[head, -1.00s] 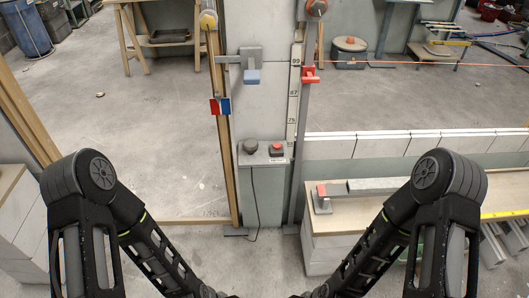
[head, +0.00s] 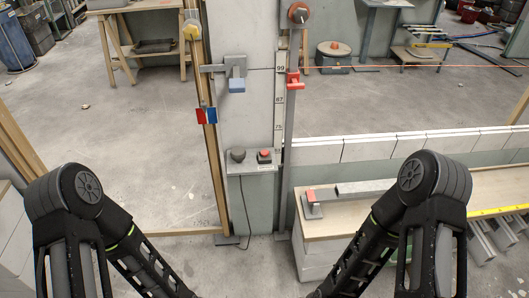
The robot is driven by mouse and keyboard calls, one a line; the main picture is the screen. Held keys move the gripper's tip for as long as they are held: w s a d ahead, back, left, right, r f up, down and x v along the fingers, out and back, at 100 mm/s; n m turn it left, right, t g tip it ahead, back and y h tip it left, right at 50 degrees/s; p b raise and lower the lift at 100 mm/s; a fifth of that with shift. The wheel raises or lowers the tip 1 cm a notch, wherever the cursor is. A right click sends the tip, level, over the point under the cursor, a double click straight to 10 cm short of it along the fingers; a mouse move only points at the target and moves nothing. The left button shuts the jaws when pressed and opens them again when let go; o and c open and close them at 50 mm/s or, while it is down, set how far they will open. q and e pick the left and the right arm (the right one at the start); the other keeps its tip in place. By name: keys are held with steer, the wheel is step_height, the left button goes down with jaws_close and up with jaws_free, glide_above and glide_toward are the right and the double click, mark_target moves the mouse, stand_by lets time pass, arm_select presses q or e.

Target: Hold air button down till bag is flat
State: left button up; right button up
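I see no label that tells which is the air button. I cannot make out a bag. Both my arms are bent at the bottom corners, well apart from the box. Neither gripper shows, and nothing touches the button or the knob.
A numbered scale (head: 279,100) and a red clamp (head: 293,80) are on the right. A bench (head: 330,222) holding a grey bar fills the right. The floor at left is clear.

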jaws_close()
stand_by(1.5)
